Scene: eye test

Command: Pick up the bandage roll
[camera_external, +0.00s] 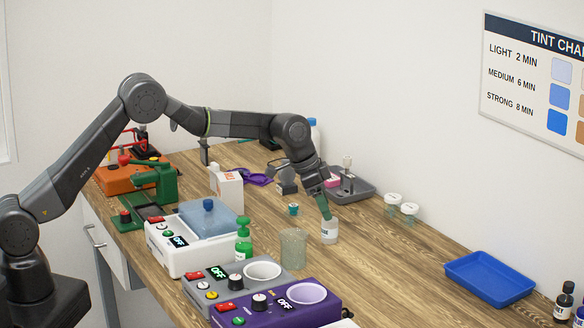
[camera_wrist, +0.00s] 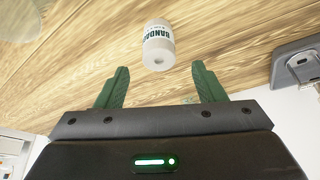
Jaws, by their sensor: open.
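The bandage roll (camera_external: 329,232) is a small white cylinder on the wooden table, right at the tip of my gripper (camera_external: 325,208) in the external view. In the wrist view the bandage roll (camera_wrist: 158,46) shows its dark lettering and a round end with a small hole. My gripper (camera_wrist: 161,78) has two green fingers spread wide with nothing between them. The roll lies just beyond the fingertips, roughly centred between them. In the external view one green finger partly overlaps the roll, and I cannot tell whether it touches.
A clear beaker (camera_external: 293,249) stands left of the roll. A grey tray (camera_external: 362,192) and two lidded jars (camera_external: 401,207) are behind it. A blue tray (camera_external: 489,279) is at the right. Devices and a green bottle (camera_external: 243,240) crowd the left. The table right of the roll is clear.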

